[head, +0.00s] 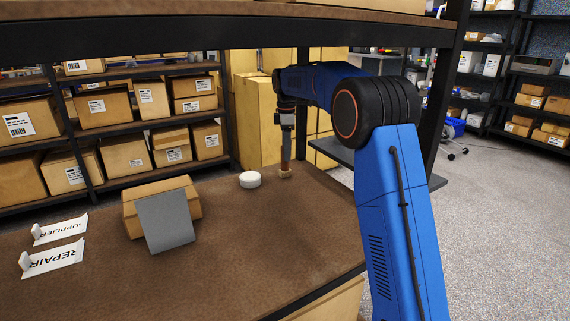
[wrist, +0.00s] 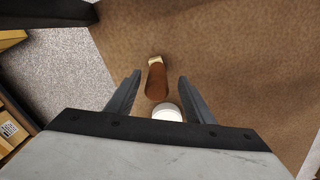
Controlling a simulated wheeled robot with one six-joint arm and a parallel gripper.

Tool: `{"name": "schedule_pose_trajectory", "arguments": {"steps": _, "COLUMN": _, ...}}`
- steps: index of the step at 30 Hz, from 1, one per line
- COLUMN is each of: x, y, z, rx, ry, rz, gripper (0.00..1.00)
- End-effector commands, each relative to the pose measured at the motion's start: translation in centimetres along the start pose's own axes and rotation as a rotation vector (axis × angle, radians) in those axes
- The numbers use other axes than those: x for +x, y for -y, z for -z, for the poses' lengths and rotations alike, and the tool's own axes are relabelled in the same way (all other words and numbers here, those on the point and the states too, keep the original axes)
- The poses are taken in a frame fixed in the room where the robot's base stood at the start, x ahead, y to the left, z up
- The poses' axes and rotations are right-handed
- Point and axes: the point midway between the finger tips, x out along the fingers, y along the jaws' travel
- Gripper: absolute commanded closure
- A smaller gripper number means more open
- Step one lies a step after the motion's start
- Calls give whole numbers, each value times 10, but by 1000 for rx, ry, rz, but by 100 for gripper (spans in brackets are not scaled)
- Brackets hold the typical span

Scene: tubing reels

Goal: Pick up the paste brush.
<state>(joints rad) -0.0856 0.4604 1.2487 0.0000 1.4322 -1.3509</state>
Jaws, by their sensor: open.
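The paste brush (head: 286,166) stands upright on the brown tabletop near its far right corner, its pale bristle end (head: 285,174) down. In the wrist view its brown handle (wrist: 157,85) points up toward me. My gripper (head: 287,152) points straight down over the brush. In the wrist view the open gripper (wrist: 160,76) has one finger on each side of the handle, with gaps visible. I cannot tell how far down the handle the fingertips reach.
A white round object (head: 250,180) sits close left of the brush, also in the wrist view (wrist: 168,112). A cardboard box (head: 142,213) with a grey panel (head: 166,222) and two label signs (head: 53,258) stand farther left. A shelf (head: 240,30) hangs overhead.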

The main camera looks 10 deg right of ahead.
Motion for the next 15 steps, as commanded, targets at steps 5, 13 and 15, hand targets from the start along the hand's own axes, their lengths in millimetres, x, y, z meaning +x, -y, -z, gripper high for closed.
{"name": "schedule_pose_trajectory", "arguments": {"steps": 5, "x": 20, "y": -3, "z": 5, "rx": 0, "ry": 1, "rz": 2, "gripper": 52}}
{"name": "schedule_pose_trajectory", "arguments": {"steps": 13, "x": 48, "y": -4, "z": 6, "rx": 0, "ry": 0, "rz": 0, "gripper": 52}}
{"name": "schedule_pose_trajectory", "arguments": {"steps": 15, "x": 48, "y": -4, "z": 6, "rx": 0, "ry": 0, "rz": 0, "gripper": 52}}
